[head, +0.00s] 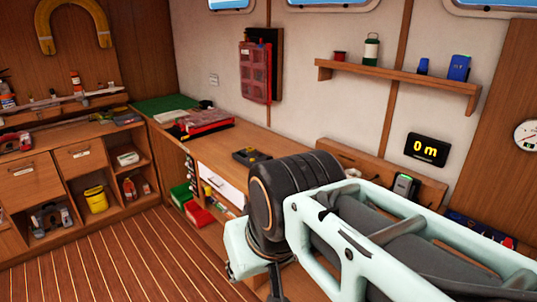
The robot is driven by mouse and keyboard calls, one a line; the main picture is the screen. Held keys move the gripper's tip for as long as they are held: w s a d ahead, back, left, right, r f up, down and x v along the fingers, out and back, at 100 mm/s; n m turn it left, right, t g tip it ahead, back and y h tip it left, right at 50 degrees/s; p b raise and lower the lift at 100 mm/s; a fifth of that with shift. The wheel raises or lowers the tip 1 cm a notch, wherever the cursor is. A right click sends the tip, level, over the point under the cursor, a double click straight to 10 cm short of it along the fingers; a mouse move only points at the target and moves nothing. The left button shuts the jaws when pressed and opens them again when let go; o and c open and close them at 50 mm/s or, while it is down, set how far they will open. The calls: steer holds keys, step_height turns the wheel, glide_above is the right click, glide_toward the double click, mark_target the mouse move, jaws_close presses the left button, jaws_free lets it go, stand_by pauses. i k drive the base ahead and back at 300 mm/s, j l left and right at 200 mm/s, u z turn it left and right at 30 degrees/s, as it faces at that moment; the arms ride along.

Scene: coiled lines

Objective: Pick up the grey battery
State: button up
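I cannot make out a grey battery for certain. A small grey and black device with a green patch (405,186) stands upright at the back of the bench on the right, beyond my arm; it may be a battery, but it is too small to tell. My pale green arm crosses the lower right and hides much of the bench. A thin dark part at the arm's end, at the bottom edge, may be my gripper (275,284). Its fingers do not show clearly, and nothing held is visible. It is apart from the grey device.
The wooden bench (235,140) runs along the wall, with a dark tray (251,156) and a red case (205,122) on it. A wall shelf (400,78) holds a blue box (459,67). A yellow bucket (96,199) stands in the left cabinet. The floor at lower left is clear.

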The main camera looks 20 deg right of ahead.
mark_target(403, 186)
steer(key=i+z, duration=0.2)
steer(key=z, duration=0.2)
steer(key=i+j+z, duration=0.1)
steer(key=z, duration=0.25)
steer(key=i+j+z, duration=0.1)
steer(key=z, duration=0.3)
steer(key=i+z, duration=0.15)
steer(key=z, duration=0.25)
steer(key=i+j+z, duration=0.15)
steer(key=z, duration=0.2)
steer(key=i+j+z, duration=0.15)
steer(key=z, duration=0.25)
